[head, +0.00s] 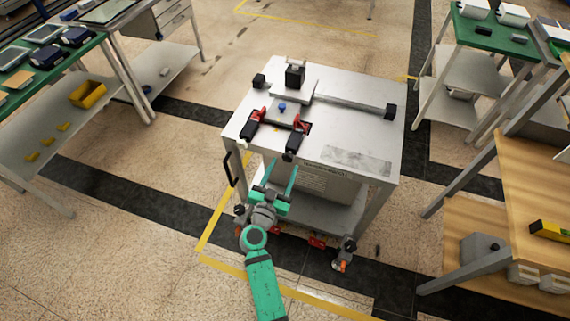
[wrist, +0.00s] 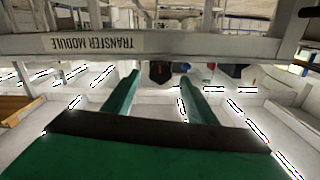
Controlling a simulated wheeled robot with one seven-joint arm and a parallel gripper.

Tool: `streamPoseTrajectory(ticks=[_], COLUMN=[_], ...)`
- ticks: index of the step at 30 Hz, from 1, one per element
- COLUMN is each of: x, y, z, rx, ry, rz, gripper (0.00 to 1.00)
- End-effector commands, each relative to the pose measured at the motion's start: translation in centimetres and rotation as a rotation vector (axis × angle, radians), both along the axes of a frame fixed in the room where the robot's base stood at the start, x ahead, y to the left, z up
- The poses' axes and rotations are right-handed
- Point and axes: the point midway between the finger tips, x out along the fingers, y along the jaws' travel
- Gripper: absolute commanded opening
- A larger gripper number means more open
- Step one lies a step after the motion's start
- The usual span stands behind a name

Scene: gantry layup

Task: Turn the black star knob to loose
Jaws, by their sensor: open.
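A small black knob (head: 289,156), which looks like the star knob, sits at the front edge of the metal cart's top (head: 355,135). In the wrist view, a dark knob-like shape (wrist: 160,72) with a small red mark shows beyond and between the fingertips. My gripper (head: 281,173) has green fingers and is open and empty. It is in front of the cart, a little below and short of the knob, apart from it. The wrist view also shows both fingers (wrist: 159,78) spread. The knob's setting is too small to read.
Red-and-black clamps (head: 301,127), a blue knob (head: 282,107) and a black block (head: 295,75) stand on the cart top. A black handle (head: 229,168) is on its left side. A bench with yellow bins (head: 88,94) is left; a wooden bench (head: 535,165) is right.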

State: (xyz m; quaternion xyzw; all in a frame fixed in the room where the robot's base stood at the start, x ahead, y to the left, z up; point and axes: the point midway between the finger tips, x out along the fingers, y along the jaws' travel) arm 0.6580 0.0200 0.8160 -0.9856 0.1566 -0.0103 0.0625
Motion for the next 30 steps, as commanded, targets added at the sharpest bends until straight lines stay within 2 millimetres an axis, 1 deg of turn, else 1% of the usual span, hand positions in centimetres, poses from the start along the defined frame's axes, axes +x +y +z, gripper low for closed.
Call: streamPoseTrajectory(ticks=[1,6,10,17,18,20,21,22,30], x=[0.7,2.0,2.4,2.4,2.4,2.4,2.4,2.4,2.3], y=[-0.2,-0.6,-0.7,-0.7,-0.7,-0.7,-0.7,-0.7,-0.8], z=[0.0,0.0,0.0,0.0,0.0,0.0,0.0,0.0,0.0], rx=[0.001,0.001,0.001,0.0,0.0,0.0,0.0,0.0,-0.015], ry=[0.0,0.001,0.001,0.001,0.001,0.001,0.001,0.001,0.006], rz=[0.0,0.0,0.001,0.001,0.001,0.001,0.001,0.001,0.001], gripper=[0.52,0.52,0.52,0.52,0.42,0.28,0.18,0.11,0.11])
